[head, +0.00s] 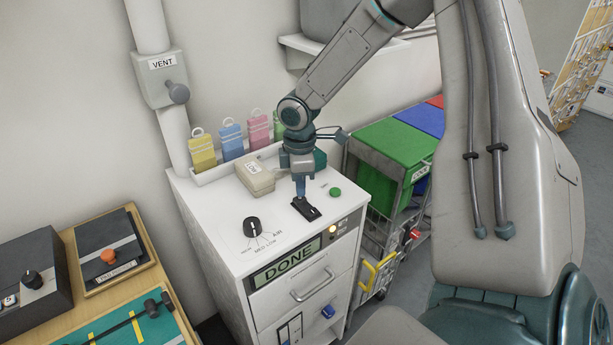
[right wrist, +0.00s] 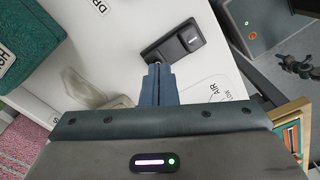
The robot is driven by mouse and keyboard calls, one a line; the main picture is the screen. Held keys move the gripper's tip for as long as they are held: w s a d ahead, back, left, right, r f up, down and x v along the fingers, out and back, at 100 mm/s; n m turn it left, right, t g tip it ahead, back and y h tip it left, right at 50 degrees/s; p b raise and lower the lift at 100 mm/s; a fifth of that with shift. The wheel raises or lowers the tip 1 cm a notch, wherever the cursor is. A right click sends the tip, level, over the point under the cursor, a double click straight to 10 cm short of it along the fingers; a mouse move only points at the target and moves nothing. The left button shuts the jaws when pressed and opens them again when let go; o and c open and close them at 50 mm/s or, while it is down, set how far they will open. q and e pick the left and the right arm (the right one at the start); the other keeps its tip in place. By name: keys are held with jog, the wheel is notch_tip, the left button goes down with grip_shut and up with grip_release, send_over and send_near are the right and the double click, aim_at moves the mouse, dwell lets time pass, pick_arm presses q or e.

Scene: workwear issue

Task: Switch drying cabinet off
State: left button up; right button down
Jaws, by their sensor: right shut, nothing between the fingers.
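The drying cabinet (head: 225,255) is white, with a lit display (head: 287,262) reading DONE on its front. On its top sits a black rocker switch (head: 306,209), also seen in the right wrist view (right wrist: 172,48). My right gripper (head: 300,193) is shut and empty, pointing down at the switch's edge. In the right wrist view its closed fingertips (right wrist: 158,68) are right beside the switch's near end; I cannot tell whether they touch it. A black dial (head: 252,227) and a green button (head: 335,192) are also on the top. My left gripper is not in view.
A beige box (head: 255,178) and several coloured tags in a white rack stand behind the switch. A wire cart with a green bin (head: 390,148) stands to the right. A bench with a dark control box (head: 30,285) is at left. A VENT lever box (head: 163,75) is on the pipe.

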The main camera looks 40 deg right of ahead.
aim_at(301, 199)
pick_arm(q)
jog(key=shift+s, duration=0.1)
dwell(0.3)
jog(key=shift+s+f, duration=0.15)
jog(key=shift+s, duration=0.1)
pick_arm(e)
jog(key=shift+f, duration=0.15)
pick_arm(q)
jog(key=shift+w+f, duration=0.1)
pick_arm(e)
jog(key=shift+f, duration=0.2)
pick_arm(q)
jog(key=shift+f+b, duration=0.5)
jog(key=shift+b, duration=0.25)
pick_arm(e)
jog(key=shift+f, duration=0.65)
jog(key=shift+r+p, duration=2.95)
jog(key=shift+r, duration=0.6)
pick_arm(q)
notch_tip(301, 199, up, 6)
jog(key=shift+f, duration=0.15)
